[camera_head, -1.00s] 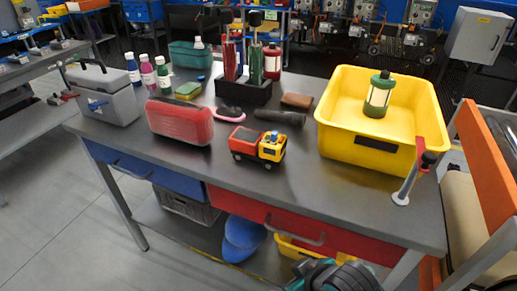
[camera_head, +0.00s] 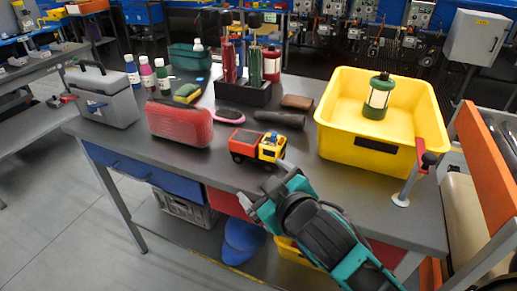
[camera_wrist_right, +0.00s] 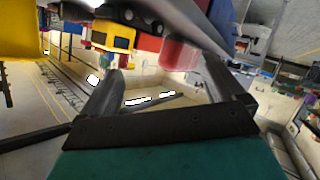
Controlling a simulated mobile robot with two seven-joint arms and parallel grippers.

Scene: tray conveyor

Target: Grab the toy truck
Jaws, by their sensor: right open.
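The toy truck (camera_head: 257,147), with a red bed and a yellow cab, stands upright on the grey table near its front edge. In the right wrist view the truck (camera_wrist_right: 114,36) shows upside down at the top, partly cut off. My right gripper (camera_head: 265,184), teal and black, is at the table's front edge, just in front of the truck and apart from it. In the right wrist view its two dark fingers (camera_wrist_right: 162,82) are spread with nothing between them. My left gripper is not in view.
A red case (camera_head: 180,123) lies left of the truck. A yellow bin (camera_head: 365,150) holding a green lantern (camera_head: 378,97) stands to the right. A red-handled clamp (camera_head: 410,178) is at the table's right corner.

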